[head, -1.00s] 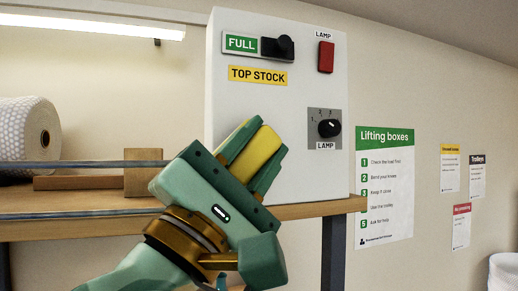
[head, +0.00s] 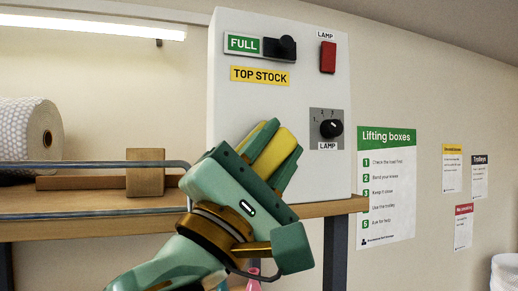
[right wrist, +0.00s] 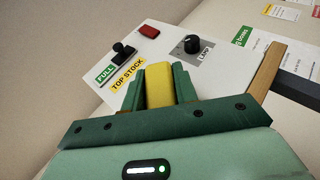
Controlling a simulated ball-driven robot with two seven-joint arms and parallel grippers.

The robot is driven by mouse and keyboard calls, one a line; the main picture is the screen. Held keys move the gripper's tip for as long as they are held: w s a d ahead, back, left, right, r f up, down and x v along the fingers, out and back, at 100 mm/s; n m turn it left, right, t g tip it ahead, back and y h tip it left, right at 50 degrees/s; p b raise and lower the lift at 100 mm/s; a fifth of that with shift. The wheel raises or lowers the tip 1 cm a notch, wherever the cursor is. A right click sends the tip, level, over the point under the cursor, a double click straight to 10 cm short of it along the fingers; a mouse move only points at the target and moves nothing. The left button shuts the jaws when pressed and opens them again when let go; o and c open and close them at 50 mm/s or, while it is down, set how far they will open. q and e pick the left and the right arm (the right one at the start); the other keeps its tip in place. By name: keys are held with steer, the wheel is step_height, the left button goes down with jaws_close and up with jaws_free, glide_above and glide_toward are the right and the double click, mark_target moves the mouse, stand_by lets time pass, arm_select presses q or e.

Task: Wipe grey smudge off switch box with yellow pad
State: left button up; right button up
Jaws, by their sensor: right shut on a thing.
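The white switch box (head: 300,95) stands on the wooden shelf in the head view, and also fills the middle of the right wrist view (right wrist: 220,80). My right gripper (head: 276,155) is shut on the yellow pad (head: 275,152) in front of the lower part of the box's face. The pad shows between the two green fingers in the right wrist view (right wrist: 158,86). I cannot tell whether the pad touches the face. No grey smudge is visible; the gripper and pad hide part of the lower face. My left gripper is not in view.
The box carries a black slider (head: 280,47), a red switch (head: 328,57) and a black knob (head: 331,128). A wooden block (head: 145,178), a metal rail and a bubble-wrap roll (head: 30,135) are on the shelf at left. Posters hang on the wall at right.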

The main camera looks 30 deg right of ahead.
steer(key=shift+s+d, duration=0.2)
steer(key=shift+d, duration=0.65)
steer(key=shift+s+d, duration=0.15)
steer(key=shift+d, duration=0.7)
steer(key=shift+s+d, duration=0.2)
steer(key=shift+d, duration=0.65)
steer(key=shift+w+a+b, duration=0.2)
steer(key=shift+w+a, duration=0.1)
steer(key=shift+a, duration=0.95)
steer(key=shift+w+a+b, duration=0.15)
steer(key=shift+w+a, duration=0.15)
steer(key=shift+a, duration=1)
steer(key=shift+w+a+b, duration=0.2)
steer(key=shift+w+a, duration=0.1)
steer(key=shift+a, duration=0.95)
steer(key=shift+s, duration=0.1)
steer(key=shift+s+a, duration=0.2)
steer(key=shift+s, duration=0.75)
steer(key=shift+s+a, duration=0.2)
steer(key=shift+s, duration=0.75)
steer(key=shift+s+a, duration=0.2)
steer(key=shift+s, duration=0.75)
steer(key=s, duration=0.3)
steer(key=shift+a+b, duration=0.3)
steer(key=shift+a, duration=0.1)
steer(key=shift+w, duration=0.1)
